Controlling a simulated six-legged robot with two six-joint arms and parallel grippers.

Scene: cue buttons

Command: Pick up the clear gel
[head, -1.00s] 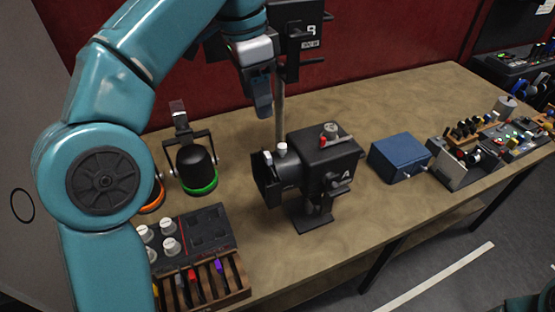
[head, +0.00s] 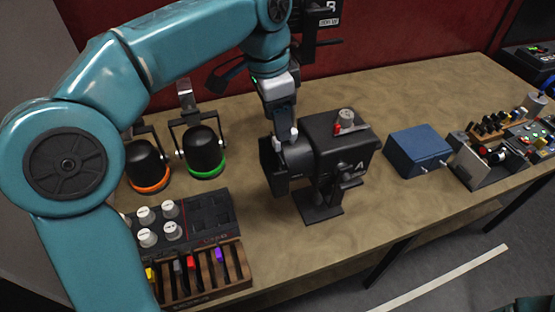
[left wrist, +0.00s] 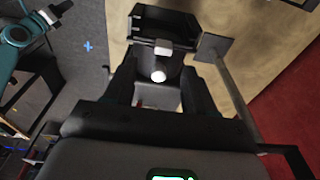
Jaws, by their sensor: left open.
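A black lamp marked A (head: 335,150) stands on the bench. A small white tab (left wrist: 163,46) shows at its front slot in the left wrist view; it may be the clear gel's tab, but the gel sheet itself cannot be made out. A round white knob (left wrist: 158,76) is close by on the lamp. My left gripper (head: 281,137) is open and points down over the lamp's front end, its dark fingers on either side of the tab and knob. Whether they touch anything cannot be told. My right gripper is not in view.
A wooden rack (head: 215,285) with colored tabs and a panel of white knobs (head: 207,212) are at lower left. Two black lamps with orange (head: 150,184) and green (head: 206,172) rings stand behind. A blue box (head: 416,150) is right; a pole rises behind lamp A.

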